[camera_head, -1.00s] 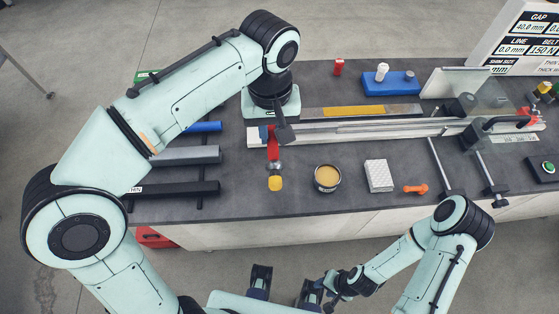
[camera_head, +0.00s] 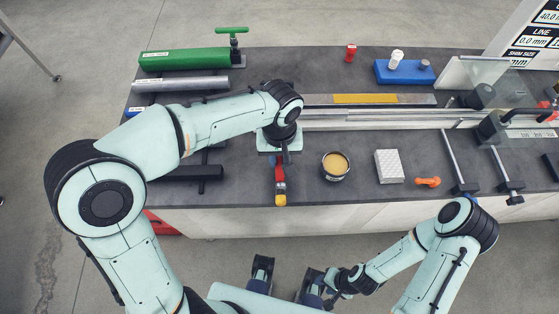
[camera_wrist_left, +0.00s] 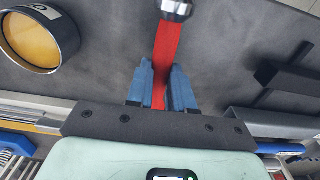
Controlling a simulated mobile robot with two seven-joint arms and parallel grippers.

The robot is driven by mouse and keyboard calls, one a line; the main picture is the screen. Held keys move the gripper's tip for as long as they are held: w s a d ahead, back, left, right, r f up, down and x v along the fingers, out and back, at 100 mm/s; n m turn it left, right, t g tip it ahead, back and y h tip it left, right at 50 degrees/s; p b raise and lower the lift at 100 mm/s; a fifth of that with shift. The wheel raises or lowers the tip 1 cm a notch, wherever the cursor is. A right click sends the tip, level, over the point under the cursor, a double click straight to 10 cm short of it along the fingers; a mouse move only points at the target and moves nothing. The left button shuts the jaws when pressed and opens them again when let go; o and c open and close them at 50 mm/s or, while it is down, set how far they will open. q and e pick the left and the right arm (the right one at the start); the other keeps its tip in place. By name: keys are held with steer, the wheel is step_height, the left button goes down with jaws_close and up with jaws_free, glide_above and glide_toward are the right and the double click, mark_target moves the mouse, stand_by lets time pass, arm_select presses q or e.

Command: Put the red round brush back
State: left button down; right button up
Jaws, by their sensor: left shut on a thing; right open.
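The red round brush has a red handle (camera_wrist_left: 166,45), a metal ferrule and a yellow end; in the head view it (camera_head: 280,187) points toward the table's front edge. My left gripper (camera_wrist_left: 163,88) is shut on the red handle, one blue finger on each side, with the ferrule beyond the fingertips. In the head view my left gripper (camera_head: 281,158) is over the front left of the dark table, partly hidden by its own wrist. My right gripper (camera_head: 287,274) is open and empty, low in front of the table.
An open can (camera_head: 336,166) stands right of the brush, then a white perforated block (camera_head: 389,166) and an orange tool (camera_head: 428,181). Dark bars (camera_head: 185,173) on a rack lie left. A green roll (camera_head: 184,60) and blue block (camera_head: 404,72) are farther back.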

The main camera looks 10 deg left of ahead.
mark_target(280, 161)
arm_select(q)
steer(key=shift+f, duration=1.15)
steer(key=shift+f, duration=0.1)
steer(key=shift+f+b, duration=0.15)
steer(key=shift+b, duration=0.15)
steer(key=c, duration=1)
jaws_free()
steer(key=shift+r+p, duration=0.3)
steer(key=shift+r, duration=0.25)
step_height(280, 161, up, 11)
steer(key=shift+f+p, duration=0.2)
steer(key=shift+p, duration=0.65)
steer(key=shift+s+r, duration=0.1)
steer(key=shift+r, duration=0.35)
